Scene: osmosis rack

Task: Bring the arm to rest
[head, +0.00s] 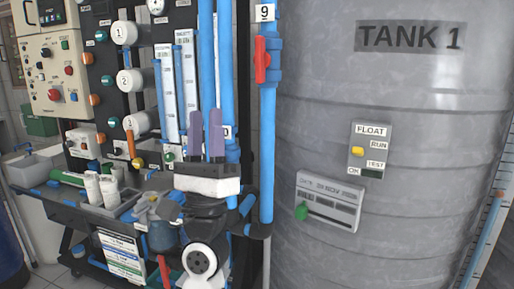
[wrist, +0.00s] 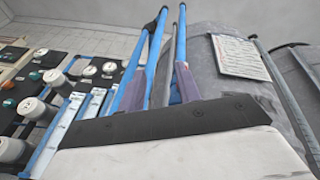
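My gripper (head: 206,135) is raised with its two purple fingers pointing up, in front of the osmosis rack's blue pipes and flow tubes. The white and black hand is below the fingers, and my black arm folds beneath it. In the wrist view my gripper (wrist: 157,83) shows two purple fingers apart, with blue pipes visible behind the gap. Nothing shows held between them. I cannot tell the exact distance from the fingers to the pipes.
Tank 1 (head: 400,95) fills the right side. A blue pipe with a red valve handle (head: 262,60) stands between arm and tank. A dark bench (head: 70,205) with white bottles (head: 100,188) and a grey tray is at left. A control panel (head: 52,72) is behind.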

